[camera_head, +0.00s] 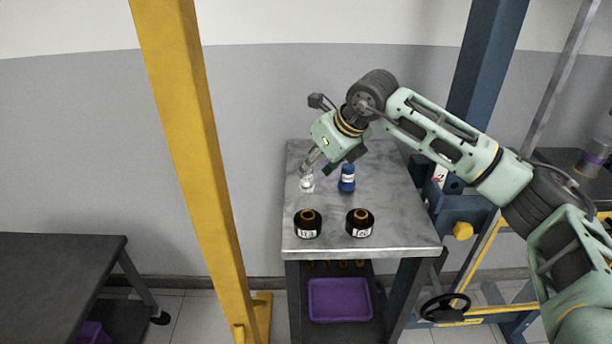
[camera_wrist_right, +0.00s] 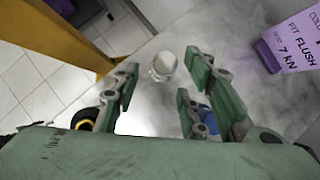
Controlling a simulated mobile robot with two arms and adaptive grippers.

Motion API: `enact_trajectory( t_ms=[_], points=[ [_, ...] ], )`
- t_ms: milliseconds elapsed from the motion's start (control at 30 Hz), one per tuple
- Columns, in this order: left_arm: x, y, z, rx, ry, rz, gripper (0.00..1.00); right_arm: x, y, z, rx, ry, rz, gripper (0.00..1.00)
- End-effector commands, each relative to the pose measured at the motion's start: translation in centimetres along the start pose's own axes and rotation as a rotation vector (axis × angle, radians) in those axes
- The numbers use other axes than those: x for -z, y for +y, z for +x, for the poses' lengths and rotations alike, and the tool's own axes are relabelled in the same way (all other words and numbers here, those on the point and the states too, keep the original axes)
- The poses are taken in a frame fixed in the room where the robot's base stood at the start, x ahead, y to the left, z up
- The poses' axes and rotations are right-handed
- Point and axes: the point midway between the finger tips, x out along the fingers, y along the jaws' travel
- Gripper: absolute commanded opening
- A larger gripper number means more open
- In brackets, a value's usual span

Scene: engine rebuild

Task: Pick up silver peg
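The silver peg (camera_head: 307,183) stands near the left edge of the grey metal table (camera_head: 386,200). In the right wrist view the silver peg (camera_wrist_right: 163,66) shows as a pale round top between and just beyond my fingertips. My right gripper (camera_head: 329,164) is above the table, tilted down, close to the silver peg. In the wrist view its fingers (camera_wrist_right: 165,80) are spread wide with nothing between them. I cannot tell whether a finger touches the peg. My left gripper is not in view.
A blue peg (camera_head: 347,178) stands right of the silver one. Two black labelled holders (camera_head: 307,231) (camera_head: 360,230) sit toward the table's front. A yellow post (camera_head: 190,150) is left, a blue frame (camera_head: 485,70) right. A purple bin (camera_head: 340,299) is below. A purple sign (camera_wrist_right: 290,45) shows in the wrist view.

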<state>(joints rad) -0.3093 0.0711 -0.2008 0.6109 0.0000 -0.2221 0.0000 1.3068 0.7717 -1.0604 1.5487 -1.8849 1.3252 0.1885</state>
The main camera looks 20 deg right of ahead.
Motion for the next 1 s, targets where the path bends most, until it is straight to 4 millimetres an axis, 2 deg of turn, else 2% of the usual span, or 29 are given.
enact_trajectory(
  t_ms=[33,200,500,933,1000],
  points=[
    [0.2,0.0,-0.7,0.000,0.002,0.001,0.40,-0.2,-0.1,0.7,-0.003,0.003,0.001,0.40],
    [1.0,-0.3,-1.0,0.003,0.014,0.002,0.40,-0.2,-0.1,3.0,-0.003,0.001,0.000,0.40],
    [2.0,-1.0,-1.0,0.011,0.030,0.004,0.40,-0.1,-0.2,3.6,-0.003,-0.001,-0.001,0.40],
    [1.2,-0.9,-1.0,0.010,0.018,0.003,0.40,-0.1,-0.1,3.5,-0.004,-0.001,-0.001,0.02],
    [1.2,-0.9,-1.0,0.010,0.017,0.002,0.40,-0.1,-0.1,3.5,-0.004,-0.001,-0.001,0.00]
  ],
)
